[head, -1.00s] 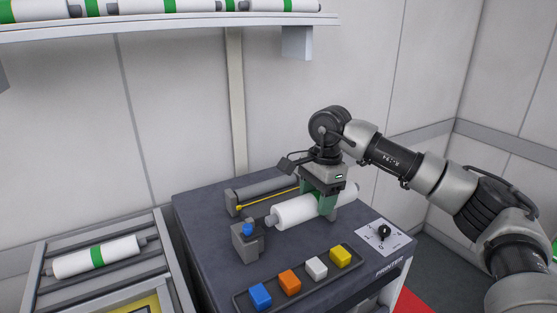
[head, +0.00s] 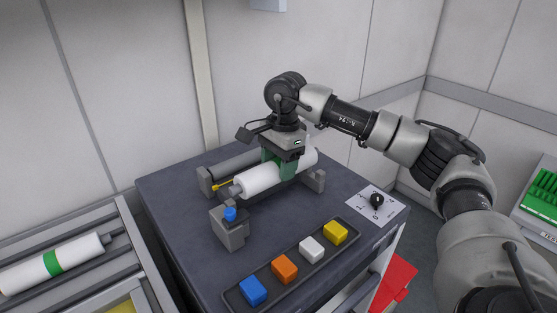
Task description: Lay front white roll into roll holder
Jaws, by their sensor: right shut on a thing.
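My right gripper (head: 281,165) is shut on a white roll (head: 259,179) above the dark printer table. The roll lies level, slanting from lower left to upper right, and the fingers straddle its middle. The roll holder (head: 205,183) is a pair of grey end blocks with a grey roller and a yellow bar between them. The white roll is right at the holder's near side and hides part of it. I cannot tell whether the roll touches the holder. My left gripper is not in view.
A grey block with a blue knob (head: 230,214) stands in front of the roll. A dark tray (head: 294,264) with blue, orange, white and yellow cubes lies along the front. A dial plate (head: 377,203) is at right. A green-banded roll (head: 53,263) lies on the left trolley.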

